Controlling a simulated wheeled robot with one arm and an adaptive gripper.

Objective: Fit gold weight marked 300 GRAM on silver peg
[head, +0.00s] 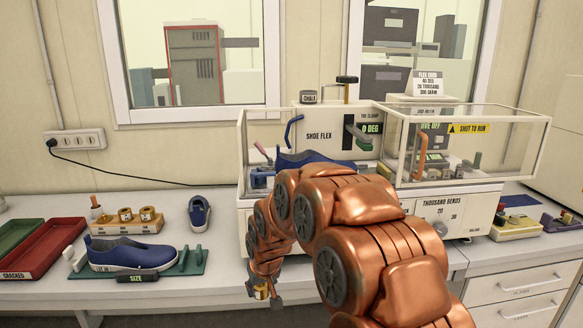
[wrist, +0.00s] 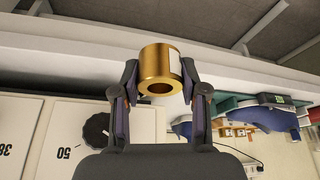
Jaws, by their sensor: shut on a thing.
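My gripper (head: 264,293) hangs low in front of the bench edge, near the middle of the head view. It is shut on a gold weight (head: 261,291). In the wrist view the weight (wrist: 158,65) is a gold ring with a central hole, pinched between both fingers (wrist: 160,76). A white label shows on its right side, but its marking cannot be read. The weight touches only the fingers. I cannot make out the silver peg; my arm covers part of the shoe flex machine (head: 258,222).
A wooden block (head: 125,228) at left holds more gold weights. A blue shoe (head: 130,254) sits on a green size stand (head: 190,262). Red (head: 62,248) and green (head: 20,237) trays lie far left. The machine's clear guard (head: 520,150) rises at right.

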